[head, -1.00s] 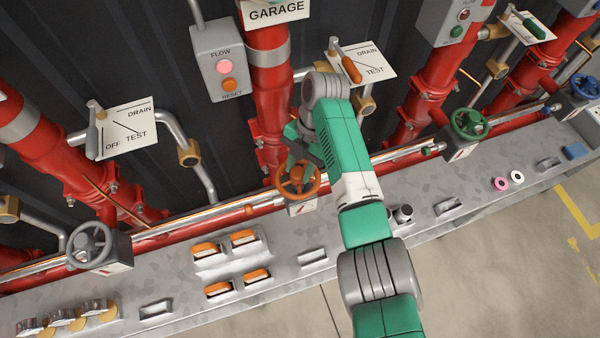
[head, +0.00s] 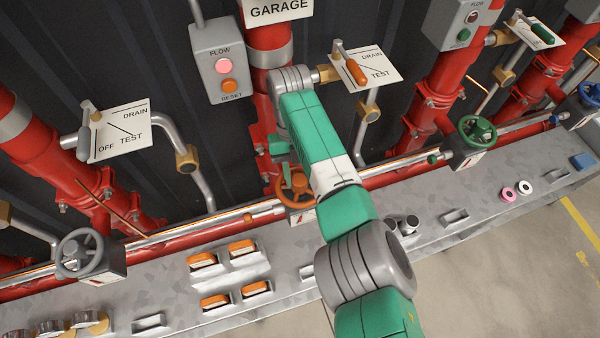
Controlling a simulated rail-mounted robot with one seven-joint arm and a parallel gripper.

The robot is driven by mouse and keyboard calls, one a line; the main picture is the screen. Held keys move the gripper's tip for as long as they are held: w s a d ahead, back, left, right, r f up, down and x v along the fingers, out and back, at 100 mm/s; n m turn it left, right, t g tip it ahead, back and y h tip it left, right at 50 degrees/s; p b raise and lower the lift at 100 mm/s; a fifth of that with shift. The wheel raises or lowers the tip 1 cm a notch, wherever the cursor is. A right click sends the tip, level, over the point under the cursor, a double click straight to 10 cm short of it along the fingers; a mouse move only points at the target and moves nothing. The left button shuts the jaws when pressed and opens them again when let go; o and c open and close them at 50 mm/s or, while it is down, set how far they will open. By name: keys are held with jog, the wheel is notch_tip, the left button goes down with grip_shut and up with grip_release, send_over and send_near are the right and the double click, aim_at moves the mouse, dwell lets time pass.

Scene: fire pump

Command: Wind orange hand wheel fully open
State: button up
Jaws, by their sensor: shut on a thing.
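The orange hand wheel (head: 296,186) sits on a small box at the foot of the middle red pipe, under the GARAGE sign. My gripper (head: 282,168) is at the far left part of its rim, shut on the wheel. My green and white arm crosses in front from the lower right and hides the right part of the wheel. The fingertips are small and partly hidden, so the exact grip on the rim is not clear.
A grey hand wheel (head: 82,254) stands to the left, and a green one (head: 477,132) to the right. A FLOW/RESET box (head: 219,62) and a DRAIN/TEST plate (head: 370,66) with an orange lever flank the middle pipe. Orange-topped switches (head: 242,247) sit on the grey bench.

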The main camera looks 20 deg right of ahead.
jog(key=shift+w+d+f+n+b, duration=0.1)
jog(key=shift+n+b, duration=0.3)
jog(key=shift+b, duration=0.3)
jog(key=shift+n+h+b, duration=0.3)
jog(key=shift+n+b, duration=0.2)
jog(key=shift+b, duration=0.35)
jog(key=shift+o, duration=0.6)
jog(key=shift+n+b, duration=0.3)
jog(key=shift+b, duration=0.4)
jog(key=shift+s+a, duration=0.25)
jog(key=shift+s, duration=0.05)
jog(key=shift+c, duration=0.7)
jog(key=o, duration=1.1)
jog(key=shift+f, duration=0.1)
jog(key=shift+c, duration=0.2)
